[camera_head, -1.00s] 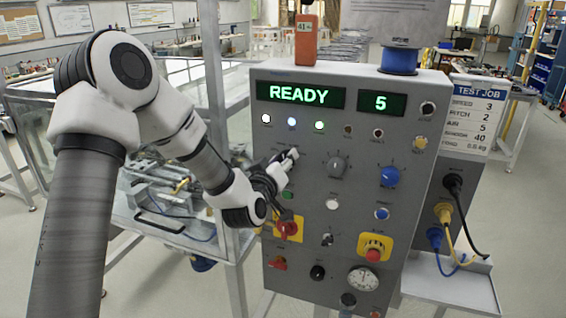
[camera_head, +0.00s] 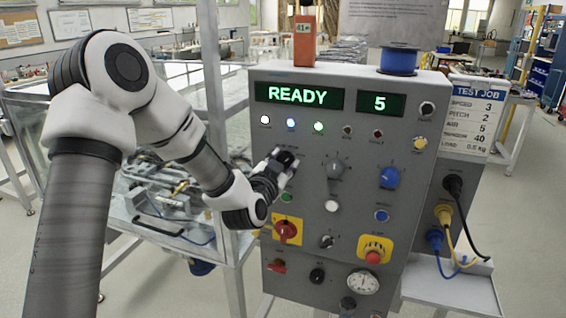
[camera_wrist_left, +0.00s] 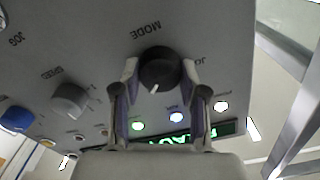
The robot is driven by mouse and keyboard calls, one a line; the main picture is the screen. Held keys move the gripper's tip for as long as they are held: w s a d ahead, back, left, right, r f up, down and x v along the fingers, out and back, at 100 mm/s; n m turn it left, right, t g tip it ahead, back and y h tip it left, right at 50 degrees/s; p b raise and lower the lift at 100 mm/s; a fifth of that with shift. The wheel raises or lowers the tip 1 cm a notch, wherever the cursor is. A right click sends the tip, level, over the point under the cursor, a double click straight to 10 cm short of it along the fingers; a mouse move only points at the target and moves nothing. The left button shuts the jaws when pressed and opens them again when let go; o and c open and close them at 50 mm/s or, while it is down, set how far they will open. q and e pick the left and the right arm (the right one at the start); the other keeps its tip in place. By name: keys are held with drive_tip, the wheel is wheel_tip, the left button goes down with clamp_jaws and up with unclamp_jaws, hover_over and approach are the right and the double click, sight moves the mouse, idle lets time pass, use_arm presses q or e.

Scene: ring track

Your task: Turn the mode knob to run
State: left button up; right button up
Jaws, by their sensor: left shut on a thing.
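The black mode knob (camera_head: 287,158) is on the upper left of the grey control panel (camera_head: 325,137). In the left wrist view the knob (camera_wrist_left: 161,66) sits by an upside-down MODE label, its white pointer mark toward the bottom of the picture, slightly left. My left gripper (camera_head: 277,169) is at the knob, with one finger on each side. In the left wrist view its fingers (camera_wrist_left: 160,74) are shut on the knob. A label beside the knob is partly hidden by a finger. My right gripper is not in view.
A grey knob (camera_head: 336,167) and a blue knob (camera_head: 389,177) are to the right. A red switch on a yellow plate (camera_head: 287,230) is below my gripper. The display (camera_head: 299,95) reads READY. A red emergency button (camera_head: 373,256) is at lower right.

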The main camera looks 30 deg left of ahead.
use_arm(q)
drive_tip(key=m, duration=0.4)
drive_tip(key=shift+d+f, duration=0.1)
drive_tip(key=shift+f, duration=0.05)
idle(0.4)
drive_tip(key=o, duration=1.1)
drive_tip(key=shift+o, duration=0.2)
drive_tip(key=v, duration=0.7)
drive_tip(key=shift+s, duration=0.3)
drive_tip(key=shift+d, duration=0.1)
